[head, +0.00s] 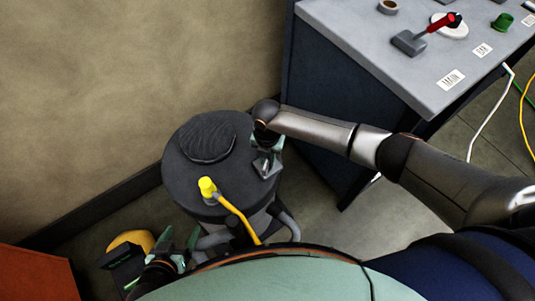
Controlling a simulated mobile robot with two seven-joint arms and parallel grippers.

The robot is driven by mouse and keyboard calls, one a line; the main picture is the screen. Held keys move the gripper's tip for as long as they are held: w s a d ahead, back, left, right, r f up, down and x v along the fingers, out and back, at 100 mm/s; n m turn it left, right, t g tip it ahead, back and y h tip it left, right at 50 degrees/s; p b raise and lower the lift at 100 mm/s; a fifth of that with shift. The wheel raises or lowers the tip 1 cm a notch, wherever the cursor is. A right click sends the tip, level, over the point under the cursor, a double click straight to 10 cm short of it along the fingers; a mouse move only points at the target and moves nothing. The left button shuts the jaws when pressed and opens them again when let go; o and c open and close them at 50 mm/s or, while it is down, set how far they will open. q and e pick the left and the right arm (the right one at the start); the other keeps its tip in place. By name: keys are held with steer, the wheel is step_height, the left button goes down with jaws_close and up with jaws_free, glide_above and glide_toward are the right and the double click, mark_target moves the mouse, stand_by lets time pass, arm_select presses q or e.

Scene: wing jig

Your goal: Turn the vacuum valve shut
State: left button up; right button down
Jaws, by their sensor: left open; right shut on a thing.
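The vacuum (180,180) is a dark grey drum with a round flat lid, standing on the floor near the wall. A yellow knob (207,186) with a long yellow lever (236,217) is at its front edge. My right gripper (264,168) points down at the right rim of the lid, apart from the yellow lever. It is shut on a small part there, mostly hidden by the fingers; I cannot tell whether this is the valve. My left gripper (180,247) is open, low at the front left of the drum and apart from the yellow lever.
A dark coiled pad (207,137) lies on the lid. A yellow and black object (128,245) and orange surface (38,275) are at lower left.

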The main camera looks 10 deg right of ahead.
steer(key=m+p, duration=0.1)
steer(key=m, duration=0.2)
steer(key=shift+r+m+p, duration=0.2)
steer(key=shift+m+p, duration=0.1)
steer(key=shift+p, duration=0.05)
steer(key=shift+w+f+m+p, duration=0.15)
steer(key=shift+m+p, duration=0.6)
steer(key=shift+m, duration=1.15)
steer(key=shift+d, duration=0.1)
steer(key=c, duration=0.8)
jaws_free()
steer(key=shift+r, duration=0.6)
step_height(320, 180, up, 11)
steer(key=shift+r+p, duration=0.2)
steer(key=shift+p, duration=0.7)
